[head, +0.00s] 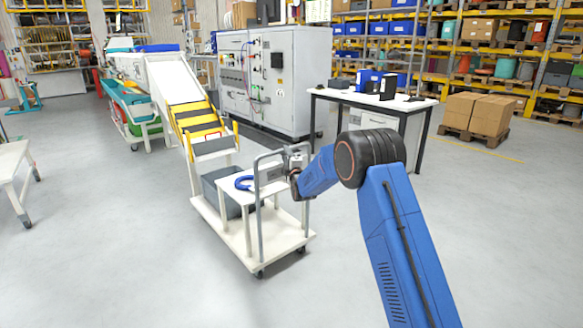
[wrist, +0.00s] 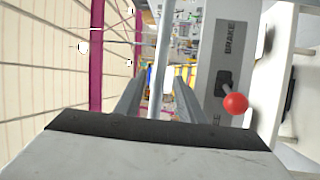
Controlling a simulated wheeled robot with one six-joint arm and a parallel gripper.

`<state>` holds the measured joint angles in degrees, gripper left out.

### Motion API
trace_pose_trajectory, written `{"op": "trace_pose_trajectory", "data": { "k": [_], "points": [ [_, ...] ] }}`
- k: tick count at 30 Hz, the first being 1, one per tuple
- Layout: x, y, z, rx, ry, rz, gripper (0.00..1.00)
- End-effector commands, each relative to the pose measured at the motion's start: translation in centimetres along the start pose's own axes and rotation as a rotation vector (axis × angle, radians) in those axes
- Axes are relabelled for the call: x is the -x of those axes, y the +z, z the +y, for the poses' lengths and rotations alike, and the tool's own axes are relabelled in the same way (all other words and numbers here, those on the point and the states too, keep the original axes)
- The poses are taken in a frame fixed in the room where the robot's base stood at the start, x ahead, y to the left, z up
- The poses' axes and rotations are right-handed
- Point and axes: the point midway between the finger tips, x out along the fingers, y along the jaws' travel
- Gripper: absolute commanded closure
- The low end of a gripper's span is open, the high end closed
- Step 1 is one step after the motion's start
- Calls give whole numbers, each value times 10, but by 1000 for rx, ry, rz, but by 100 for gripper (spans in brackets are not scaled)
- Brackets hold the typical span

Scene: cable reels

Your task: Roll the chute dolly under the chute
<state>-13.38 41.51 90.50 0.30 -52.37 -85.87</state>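The chute dolly (head: 285,246) is a white wheeled platform with a grey tube handle frame (head: 260,215), in the middle of the head view. The chute (head: 178,82) slopes down behind it, white above with yellow and dark sections below; its low end (head: 214,148) is just beyond the dolly's far side. My gripper (head: 291,160) is at the top of the handle. In the wrist view my gripper's fingers (wrist: 158,85) stand on either side of a pale handle bar (wrist: 161,50), with gaps visible beside it. A BRAKE panel (wrist: 225,70) with a red-knobbed lever (wrist: 235,104) is beside them.
On the dolly are a grey bin (head: 222,188) and a small white stand with a blue ring (head: 243,183). A machine cabinet (head: 290,85) and a workbench (head: 345,97) stand behind. A white table (head: 12,160) is at left. Floor around the dolly is clear.

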Motion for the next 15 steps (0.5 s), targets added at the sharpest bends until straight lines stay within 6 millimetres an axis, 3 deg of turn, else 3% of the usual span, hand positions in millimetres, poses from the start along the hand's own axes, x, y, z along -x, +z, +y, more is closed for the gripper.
{"op": "trace_pose_trajectory", "data": {
  "k": [9,15],
  "points": [
    [61,0,0,0,-1,0,64],
    [83,-1,0,0,0,0,64]
  ]
}}
